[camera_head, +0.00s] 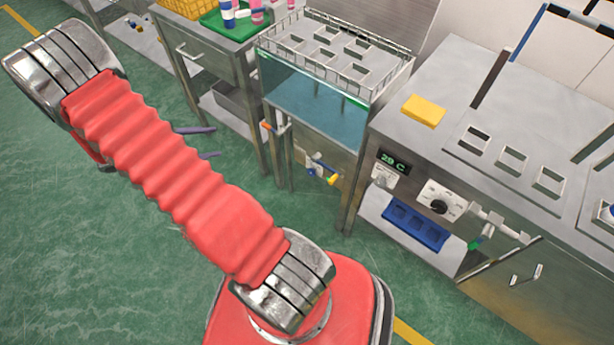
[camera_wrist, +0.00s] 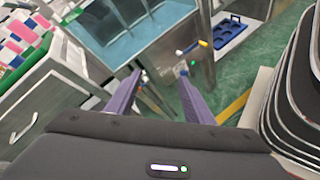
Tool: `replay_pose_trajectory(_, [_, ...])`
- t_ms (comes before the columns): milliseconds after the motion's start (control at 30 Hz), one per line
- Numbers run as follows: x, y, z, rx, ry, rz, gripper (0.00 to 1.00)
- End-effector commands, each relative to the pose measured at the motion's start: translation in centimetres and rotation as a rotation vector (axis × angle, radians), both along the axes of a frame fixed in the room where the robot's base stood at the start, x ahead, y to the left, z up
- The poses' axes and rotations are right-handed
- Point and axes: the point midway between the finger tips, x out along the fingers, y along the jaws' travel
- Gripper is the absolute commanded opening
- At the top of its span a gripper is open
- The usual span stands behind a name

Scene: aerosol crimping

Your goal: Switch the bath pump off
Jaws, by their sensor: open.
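The water bath (camera_head: 310,105) is a glass-sided tank with blue water and a wire-railed rack on top, at the centre of the head view. It also shows at the top of the wrist view (camera_wrist: 150,38). A small white box (camera_head: 383,177), perhaps a switch, sits under the green "29 C" display (camera_head: 394,161) on the steel counter's front. A black dial (camera_head: 438,206) is to its right. I cannot tell which control is the pump's. My gripper (camera_wrist: 162,79) is open and empty, its purple fingers apart, left of the bath's legs in the head view.
Yellow-handled valve fittings (camera_head: 322,170) stick out below the bath. A blue holder (camera_head: 416,225) lies on a shelf under the dial. A yellow sponge (camera_head: 424,110) lies on the counter. A drawer cabinet with a green tray (camera_head: 232,28) stands left. Green floor is clear at left.

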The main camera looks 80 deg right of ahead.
Motion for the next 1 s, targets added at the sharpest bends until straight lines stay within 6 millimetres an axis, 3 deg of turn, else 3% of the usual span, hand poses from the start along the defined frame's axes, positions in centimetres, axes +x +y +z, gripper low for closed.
replay_pose_trajectory(500, [-3.5, -5.8, -11.6, -0.077, 0.278, 0.098, 0.48])
replay_pose_trajectory(1000, [-9.5, -8.3, -23.7, -0.113, 0.504, 0.234, 0.48])
